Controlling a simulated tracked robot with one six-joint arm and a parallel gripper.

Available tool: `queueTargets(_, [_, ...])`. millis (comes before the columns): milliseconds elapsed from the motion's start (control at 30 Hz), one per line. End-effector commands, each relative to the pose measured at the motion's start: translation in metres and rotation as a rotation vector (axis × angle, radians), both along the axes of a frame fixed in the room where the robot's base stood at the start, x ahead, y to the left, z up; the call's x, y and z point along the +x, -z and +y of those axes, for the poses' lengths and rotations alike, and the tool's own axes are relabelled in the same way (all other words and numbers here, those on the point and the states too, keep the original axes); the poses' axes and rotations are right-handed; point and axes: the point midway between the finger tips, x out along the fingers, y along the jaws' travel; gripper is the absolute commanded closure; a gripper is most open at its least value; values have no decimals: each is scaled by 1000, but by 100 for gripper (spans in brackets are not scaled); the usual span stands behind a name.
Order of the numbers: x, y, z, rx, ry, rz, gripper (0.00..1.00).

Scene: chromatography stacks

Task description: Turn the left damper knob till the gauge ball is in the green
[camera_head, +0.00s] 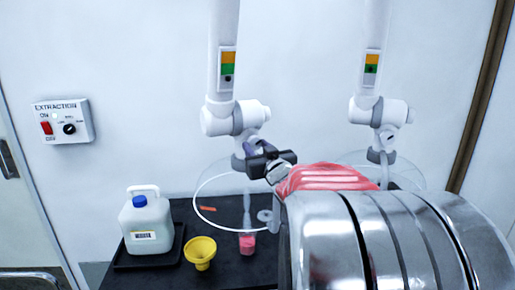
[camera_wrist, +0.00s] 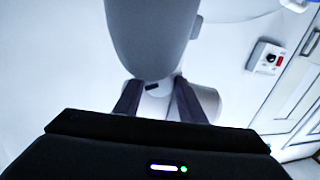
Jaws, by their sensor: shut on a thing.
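The left extraction arm (camera_head: 223,30) carries a gauge (camera_head: 228,69) with an orange band above a green band. A small dark mark shows in or near the lower green; it is too small to tell surely whether it is the ball. My gripper (camera_head: 256,158) is at the joint low on this arm. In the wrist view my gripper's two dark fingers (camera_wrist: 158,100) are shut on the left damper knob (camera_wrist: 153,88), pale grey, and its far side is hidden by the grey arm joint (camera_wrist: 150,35). My arm's forearm hides what lies behind it in the head view.
A right extraction arm (camera_head: 372,40) with its own gauge (camera_head: 371,63) hangs to the right. Below are a white jug (camera_head: 147,222), a yellow funnel (camera_head: 201,248) and a beaker with pink contents (camera_head: 247,243). An extraction switch box (camera_head: 63,121) is on the left wall.

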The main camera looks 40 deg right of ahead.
Motion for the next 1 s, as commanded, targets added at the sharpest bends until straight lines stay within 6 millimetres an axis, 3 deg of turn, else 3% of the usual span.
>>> queueTargets(600, [0, 1, -1, -342, 1, 103, 86])
queueTargets(967, [0, 0, -1, -364, 0, 109, 86])
queueTargets(1000, [0, 0, 0, -364, 0, 109, 63])
